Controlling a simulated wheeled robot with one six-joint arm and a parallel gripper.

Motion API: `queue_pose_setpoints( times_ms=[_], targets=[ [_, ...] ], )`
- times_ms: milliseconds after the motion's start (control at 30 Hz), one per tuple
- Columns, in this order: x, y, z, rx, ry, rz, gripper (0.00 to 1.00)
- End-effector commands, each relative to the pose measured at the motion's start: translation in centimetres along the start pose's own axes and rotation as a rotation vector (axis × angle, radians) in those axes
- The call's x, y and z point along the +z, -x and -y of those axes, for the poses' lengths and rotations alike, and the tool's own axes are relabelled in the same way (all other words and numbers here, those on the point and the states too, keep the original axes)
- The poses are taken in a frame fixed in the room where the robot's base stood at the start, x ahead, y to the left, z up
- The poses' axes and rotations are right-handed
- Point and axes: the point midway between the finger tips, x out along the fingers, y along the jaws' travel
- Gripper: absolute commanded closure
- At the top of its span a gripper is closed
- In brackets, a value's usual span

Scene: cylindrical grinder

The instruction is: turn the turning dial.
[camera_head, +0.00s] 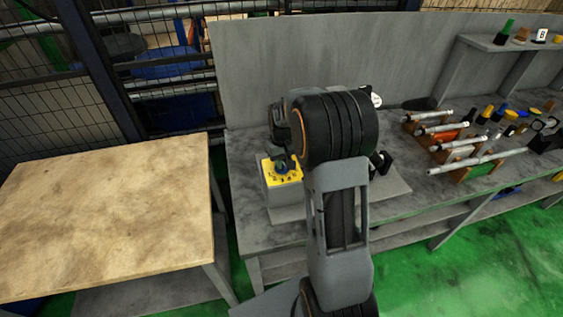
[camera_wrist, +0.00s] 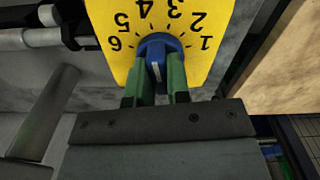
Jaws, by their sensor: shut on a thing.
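The turning dial (camera_wrist: 160,44) is a blue round knob on a yellow face plate (camera_wrist: 110,20) with black numbers; 1 to 6 show in the wrist view. A white mark on the knob lies between my two green fingers. My gripper (camera_wrist: 157,80) is shut on the knob, one finger on each side. In the head view the yellow plate (camera_head: 285,176) sits on top of a grey box (camera_head: 283,194) on the grey bench. My arm hides most of the dial and gripper there.
A grey bench (camera_head: 250,235) holds the box, with several rods on stands (camera_head: 470,150) to the right. A grey panel (camera_head: 300,50) rises behind. A bare wooden table (camera_head: 110,215) stands at left. A metal rod and fittings (camera_wrist: 62,38) lie near the dial's left in the wrist view.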

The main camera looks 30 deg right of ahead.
Motion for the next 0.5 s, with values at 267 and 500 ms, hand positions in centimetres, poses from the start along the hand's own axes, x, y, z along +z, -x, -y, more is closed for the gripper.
queue_pose_setpoints(
  times_ms=[267, 500],
  targets=[
    [-0.04, 0.07, -0.01, 0.000, 0.073, -0.002, 1.00],
    [-0.05, 0.09, -0.02, 0.001, 0.085, -0.002, 1.00]
  ],
)
